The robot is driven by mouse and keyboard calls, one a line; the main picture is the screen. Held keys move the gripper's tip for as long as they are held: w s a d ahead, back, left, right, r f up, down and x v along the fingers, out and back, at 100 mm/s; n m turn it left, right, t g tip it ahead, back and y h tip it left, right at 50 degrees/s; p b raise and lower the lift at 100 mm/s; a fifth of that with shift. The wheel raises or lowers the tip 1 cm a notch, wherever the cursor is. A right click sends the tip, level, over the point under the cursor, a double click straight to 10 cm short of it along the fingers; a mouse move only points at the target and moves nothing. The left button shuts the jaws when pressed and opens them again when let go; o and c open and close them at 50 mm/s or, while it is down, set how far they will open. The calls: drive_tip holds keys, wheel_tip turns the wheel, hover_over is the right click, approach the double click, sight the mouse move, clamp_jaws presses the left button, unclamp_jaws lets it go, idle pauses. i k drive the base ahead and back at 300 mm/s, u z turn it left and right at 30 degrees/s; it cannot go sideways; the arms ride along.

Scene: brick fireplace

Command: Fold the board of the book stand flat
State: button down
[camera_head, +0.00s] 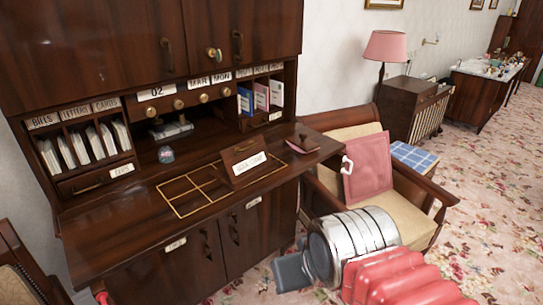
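On the desk's writing surface (130,205) a small dark wooden panel (240,152) stands tilted up, with a white label on its front. It may be the board of the book stand; I cannot tell for sure. A thin brass-coloured outline (183,199), divided into sections, lies flat to its left. My silver and red arm fills the lower right, in front of the armchair and apart from the panel. A grey block (291,272) shows at the left end of the arm. I cannot make out fingertips or whether my gripper is open or shut.
The cabinet above holds labelled letter slots (84,146) and small drawers (178,103). A glass ball (166,154) and a small wooden item (303,144) are on the desk. An armchair (410,203) with a pink cushion stands right of it. Patterned carpet (490,180) is clear farther right.

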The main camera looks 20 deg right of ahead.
sight(240, 161)
drive_tip(key=z, duration=1.35)
drive_tip(key=k, duration=0.8)
drive_tip(key=u, duration=0.95)
drive_tip(key=i, duration=1)
drive_tip(key=u, duration=0.1)
